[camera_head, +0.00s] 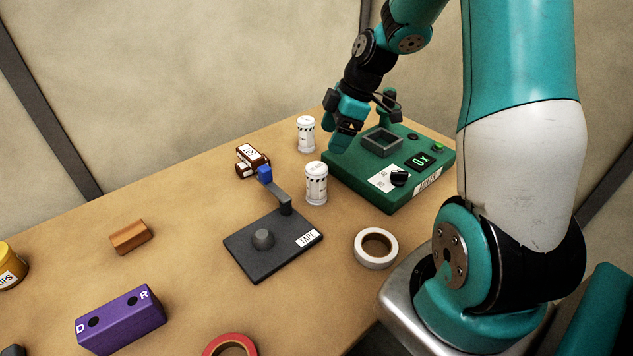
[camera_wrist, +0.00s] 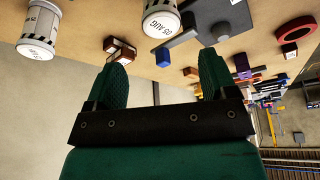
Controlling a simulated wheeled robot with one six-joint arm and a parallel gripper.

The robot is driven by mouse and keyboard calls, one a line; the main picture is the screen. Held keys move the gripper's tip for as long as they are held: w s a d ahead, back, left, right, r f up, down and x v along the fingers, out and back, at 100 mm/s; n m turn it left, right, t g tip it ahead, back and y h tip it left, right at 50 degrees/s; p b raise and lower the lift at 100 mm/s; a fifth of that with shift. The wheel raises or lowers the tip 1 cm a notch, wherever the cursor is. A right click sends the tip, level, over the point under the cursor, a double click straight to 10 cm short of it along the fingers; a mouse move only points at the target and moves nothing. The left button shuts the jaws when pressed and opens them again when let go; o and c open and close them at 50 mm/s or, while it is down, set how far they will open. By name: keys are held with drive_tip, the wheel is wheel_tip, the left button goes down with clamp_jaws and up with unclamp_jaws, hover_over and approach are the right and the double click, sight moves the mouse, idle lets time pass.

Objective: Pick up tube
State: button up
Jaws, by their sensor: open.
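Two short white tube-like containers with dark markings stand upright on the table. The farther white container (camera_head: 306,134) is left of my gripper (camera_head: 341,138) in the head view, and the nearer white container (camera_head: 316,184) is below it. In the wrist view one container (camera_wrist: 39,28) is at the upper left. The other, marked "05 AUG" (camera_wrist: 161,18), is at top centre, beyond the open fingers. My gripper (camera_wrist: 163,75) is open, with nothing between its green fingers. It is above the table, beside the green machine, apart from both containers.
The green machine (camera_head: 431,184) stands right of the containers. A black tape stand (camera_head: 262,263) with a blue-tipped arm is in front. Brown blocks (camera_head: 246,170), a white tape roll (camera_head: 376,263), a purple block (camera_head: 121,326) and a red roll (camera_head: 231,341) lie around.

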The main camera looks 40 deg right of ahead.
sight(318, 167)
drive_tip(key=p+x, duration=0.2)
drive_tip(key=x, duration=1)
drive_tip(key=shift+s+p, duration=0.15)
drive_tip(key=shift+p, duration=0.2)
drive_tip(key=c, duration=1)
drive_tip(key=shift+c, duration=0.2)
